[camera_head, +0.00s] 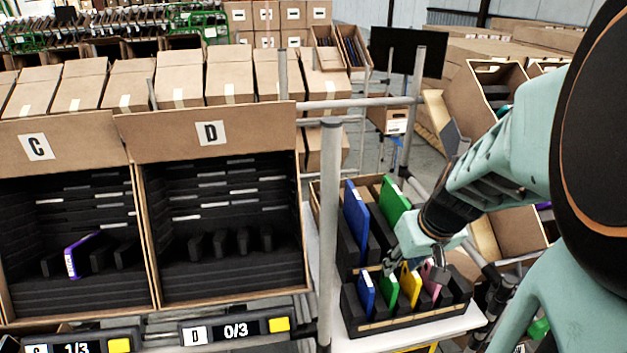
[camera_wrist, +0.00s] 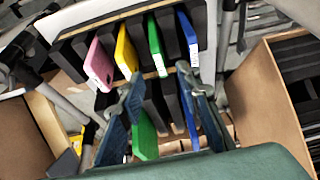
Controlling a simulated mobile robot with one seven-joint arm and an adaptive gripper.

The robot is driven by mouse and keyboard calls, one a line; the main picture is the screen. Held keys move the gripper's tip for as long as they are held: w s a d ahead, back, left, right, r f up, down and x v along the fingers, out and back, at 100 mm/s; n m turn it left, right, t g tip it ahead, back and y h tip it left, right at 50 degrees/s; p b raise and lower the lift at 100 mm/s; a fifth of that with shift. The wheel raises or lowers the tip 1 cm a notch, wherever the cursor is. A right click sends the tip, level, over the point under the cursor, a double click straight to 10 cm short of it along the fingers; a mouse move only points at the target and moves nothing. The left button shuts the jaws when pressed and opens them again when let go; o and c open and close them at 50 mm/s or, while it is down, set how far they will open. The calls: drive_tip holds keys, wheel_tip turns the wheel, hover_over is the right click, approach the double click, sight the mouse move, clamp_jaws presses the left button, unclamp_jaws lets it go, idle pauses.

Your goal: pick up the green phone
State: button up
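The green phone (camera_head: 389,288) stands in the front row of a black slotted rack (camera_head: 408,322), between a blue phone (camera_head: 366,292) and a yellow phone (camera_head: 410,284). A pink phone (camera_head: 430,280) stands beyond the yellow one. My gripper (camera_wrist: 159,77) is open and empty above the rack. In the wrist view the green phone (camera_wrist: 156,45) lines up between and just past its fingertips, with no visible contact. A larger green device (camera_head: 395,204) and a larger blue one (camera_head: 356,222) stand in the back row. My gripper partly covers the phones in the head view.
Cartons C (camera_head: 75,130) and D (camera_head: 212,133) stand at left with black slotted inserts. C holds a purple device (camera_head: 76,256); D looks empty. A grey post (camera_head: 330,220) rises between carton D and the rack. An open carton (camera_head: 490,100) is at right.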

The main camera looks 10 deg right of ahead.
sight(392, 276)
drive_tip(key=b+x, duration=0.4)
drive_tip(key=x, duration=0.6)
drive_tip(key=shift+w+f+b, duration=0.1)
drive_tip(key=shift+b, duration=0.25)
clamp_jaws()
drive_tip(key=shift+d, duration=0.1)
